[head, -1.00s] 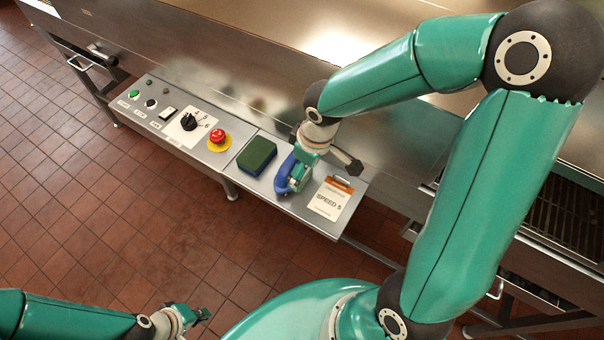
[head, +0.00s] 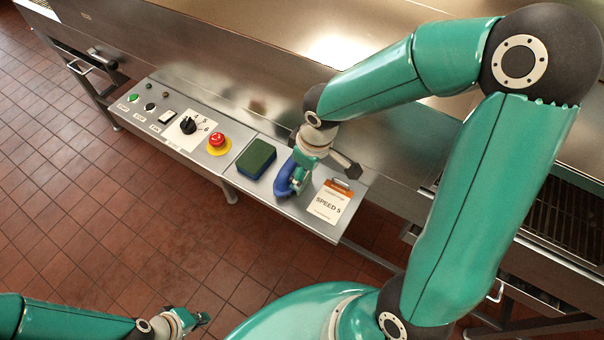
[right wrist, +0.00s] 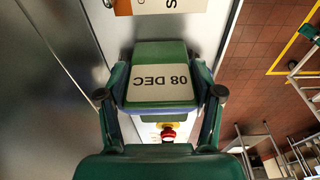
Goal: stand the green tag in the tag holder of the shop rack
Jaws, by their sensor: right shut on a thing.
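The green tag (right wrist: 160,50), a green block with a white label reading "08 DEC" upside down, is between the two fingers of my right gripper (right wrist: 162,95) in the right wrist view. The gripper is shut on it. A blue curved edge shows just below the label. In the head view my right gripper (head: 294,182) is over the right part of the control panel, by a blue curved thing (head: 284,184); the tag itself is not clear there. My left gripper (head: 203,317) is low over the floor, too small to tell its opening. I cannot make out the tag holder.
A green and blue sponge (head: 257,157) lies left of my right gripper. A "SPEED 5" card (head: 326,207) lies to its right. A red stop button (head: 217,140) and dial (head: 188,125) are further left. Metal frames (right wrist: 262,142) stand at lower right in the wrist view.

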